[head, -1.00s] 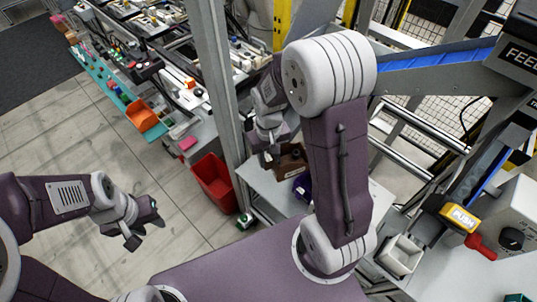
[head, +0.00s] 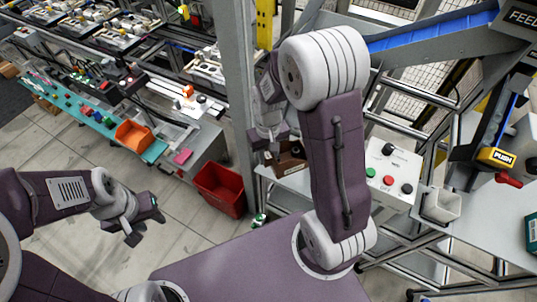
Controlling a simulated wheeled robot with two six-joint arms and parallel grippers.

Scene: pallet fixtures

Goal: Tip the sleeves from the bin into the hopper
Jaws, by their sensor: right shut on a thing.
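My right gripper (head: 268,140) is partly hidden beside my arm and is shut on a brown bin (head: 291,161). The bin is held above the grey table at the column's foot; its right part is hidden behind my arm. Something dark shows at its top, but I cannot make out single sleeves. My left gripper (head: 147,224) is empty, fingers apart, over bare floor at the left. A blue-lined chute (head: 432,36) with a FEED sign (head: 518,27) rises at the upper right. I cannot tell which part is the hopper.
A grey post (head: 238,90) stands just left of my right gripper. A red bin (head: 219,190) is on the floor. A button panel (head: 392,176), a white open box (head: 438,205) and a yellow PUSH box (head: 496,158) are at the right. Workbenches fill the upper left.

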